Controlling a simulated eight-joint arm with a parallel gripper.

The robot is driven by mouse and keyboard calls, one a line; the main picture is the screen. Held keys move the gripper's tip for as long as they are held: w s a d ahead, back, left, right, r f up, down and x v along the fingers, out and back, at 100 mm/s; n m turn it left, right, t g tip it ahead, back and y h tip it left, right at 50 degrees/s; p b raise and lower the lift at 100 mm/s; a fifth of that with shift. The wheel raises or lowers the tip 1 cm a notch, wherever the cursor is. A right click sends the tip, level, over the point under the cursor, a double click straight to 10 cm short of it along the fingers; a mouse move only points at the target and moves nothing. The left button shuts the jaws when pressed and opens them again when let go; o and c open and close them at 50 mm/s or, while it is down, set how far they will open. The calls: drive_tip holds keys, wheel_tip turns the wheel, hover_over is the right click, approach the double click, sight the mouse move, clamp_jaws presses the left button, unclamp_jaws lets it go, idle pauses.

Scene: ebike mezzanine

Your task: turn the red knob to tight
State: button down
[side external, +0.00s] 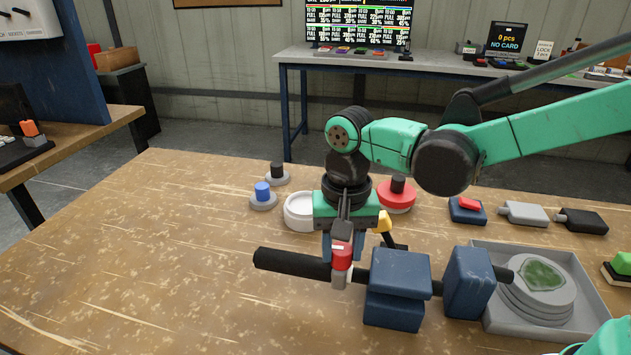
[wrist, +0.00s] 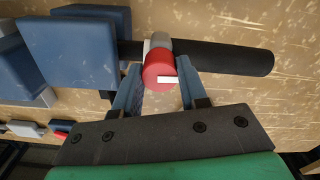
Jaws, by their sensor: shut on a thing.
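The red knob (side external: 342,254) sits on a grey collar on a black bar (side external: 290,263). In the wrist view the red knob (wrist: 157,70) shows a white mark on its face, lying nearly level towards the right. My gripper (side external: 341,250) points down over the bar with its blue fingers on either side of the knob. In the wrist view my gripper (wrist: 159,80) is shut on the knob. The exact contact at the fingertips is partly hidden. No tight marking can be read.
Blue clamp blocks (side external: 398,287) hold the bar just right of the knob. A grey tray (side external: 488,318) with stacked discs stands at right. Round pieces, including a white dish (side external: 299,210) and a red disc (side external: 398,200), lie behind my gripper. The table's left side is clear.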

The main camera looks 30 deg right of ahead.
sight(342, 249)
drive_tip(key=shift+m, duration=2)
drive_tip(key=shift+c, duration=2.4)
unclamp_jaws()
drive_tip(key=shift+r, duration=2.85)
